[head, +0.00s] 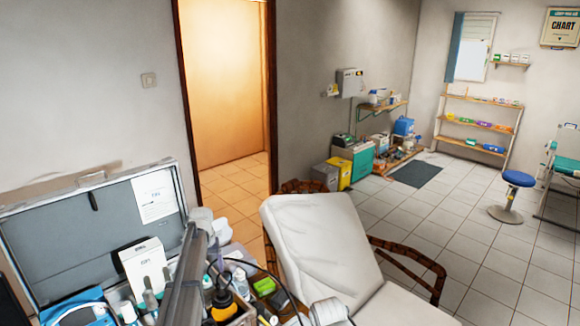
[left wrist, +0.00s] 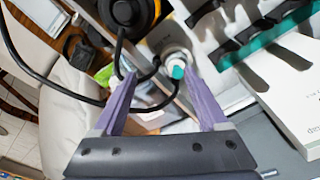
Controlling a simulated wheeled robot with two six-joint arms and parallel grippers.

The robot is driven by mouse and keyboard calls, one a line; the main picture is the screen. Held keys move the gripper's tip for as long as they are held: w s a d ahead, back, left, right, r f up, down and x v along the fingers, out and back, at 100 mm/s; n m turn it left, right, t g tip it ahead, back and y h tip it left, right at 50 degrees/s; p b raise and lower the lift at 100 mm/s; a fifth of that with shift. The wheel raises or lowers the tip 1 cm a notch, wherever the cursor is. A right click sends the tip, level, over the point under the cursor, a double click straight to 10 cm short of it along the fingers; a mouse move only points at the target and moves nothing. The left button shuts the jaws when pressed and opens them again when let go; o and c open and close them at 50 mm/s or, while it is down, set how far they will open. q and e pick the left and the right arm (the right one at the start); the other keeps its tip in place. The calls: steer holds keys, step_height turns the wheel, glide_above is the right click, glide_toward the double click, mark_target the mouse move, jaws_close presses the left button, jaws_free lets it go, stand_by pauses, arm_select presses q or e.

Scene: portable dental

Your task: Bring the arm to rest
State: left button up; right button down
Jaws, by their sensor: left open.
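My left arm (head: 187,275) comes up from the bottom of the head view, over the crowded dental case. My left gripper (left wrist: 163,85) has its two purple fingers spread apart in the left wrist view, with nothing clamped between them. A small white and teal-tipped item (left wrist: 177,69) shows beyond the gap between the fingertips. A black cable (left wrist: 62,93) loops close to the left finger; I cannot tell whether it touches. My right gripper is in neither view.
The open grey case (head: 90,245) holds a white box (head: 146,268), bottles and tools packed closely. A cream dental chair (head: 318,235) stands just right of it. A black and orange round tool (left wrist: 127,12) lies near the gripper.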

arm_select(q)
steer(key=s+d+m, duration=0.3)
steer(key=s+d, duration=1.4)
steer(key=d, duration=0.3)
steer(key=s+d+m, duration=0.1)
steer(key=s+d, duration=0.3)
steer(key=s, duration=0.4)
steer(key=s+d+m+g, duration=0.1)
steer(key=s+d, duration=0.3)
steer(key=s, duration=0.4)
steer(key=shift+s+d+f+m+y, duration=0.15)
steer(key=shift+s+m+y, duration=0.2)
steer(key=shift+m, duration=0.35)
